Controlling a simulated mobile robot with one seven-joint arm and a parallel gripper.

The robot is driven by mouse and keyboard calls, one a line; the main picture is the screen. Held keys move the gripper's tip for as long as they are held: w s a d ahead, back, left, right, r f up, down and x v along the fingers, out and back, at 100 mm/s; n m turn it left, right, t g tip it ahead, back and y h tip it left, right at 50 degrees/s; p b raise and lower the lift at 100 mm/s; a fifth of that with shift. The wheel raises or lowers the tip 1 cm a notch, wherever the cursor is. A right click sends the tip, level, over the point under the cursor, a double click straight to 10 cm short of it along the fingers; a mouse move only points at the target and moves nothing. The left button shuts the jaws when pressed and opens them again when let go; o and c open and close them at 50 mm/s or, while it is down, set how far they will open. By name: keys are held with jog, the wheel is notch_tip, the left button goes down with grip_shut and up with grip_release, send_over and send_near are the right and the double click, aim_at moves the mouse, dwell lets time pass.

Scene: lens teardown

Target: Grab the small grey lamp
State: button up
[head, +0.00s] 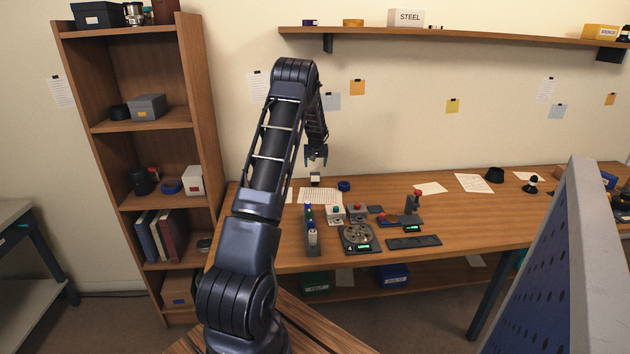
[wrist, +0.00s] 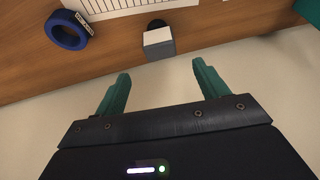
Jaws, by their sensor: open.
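A small grey box-shaped thing with a dark rounded part, likely the grey lamp (wrist: 158,44), stands on the wooden bench in the wrist view, just beyond my fingertips and roughly centred between them. In the head view the lamp (head: 315,181) shows small and pale, below my gripper (head: 316,156) near the back of the bench. In the wrist view my gripper (wrist: 163,74) is open with teal fingers apart and nothing between them. It is apart from the lamp.
A blue ring (wrist: 68,31) lies beside the lamp, and a lined white sheet (head: 319,196) lies close by. A rack of small bottles (head: 312,237), a round grey device (head: 357,237) and a dark tray (head: 414,242) stand nearer the front. A shelf (head: 460,36) hangs above.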

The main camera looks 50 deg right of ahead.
aim_at(315, 173)
jog(key=x, duration=1)
jog(key=shift+a+f, duration=0.1)
jog(key=shift+a, duration=0.05)
jog(key=shift+c, duration=0.4)
jog(key=c, duration=1.1)
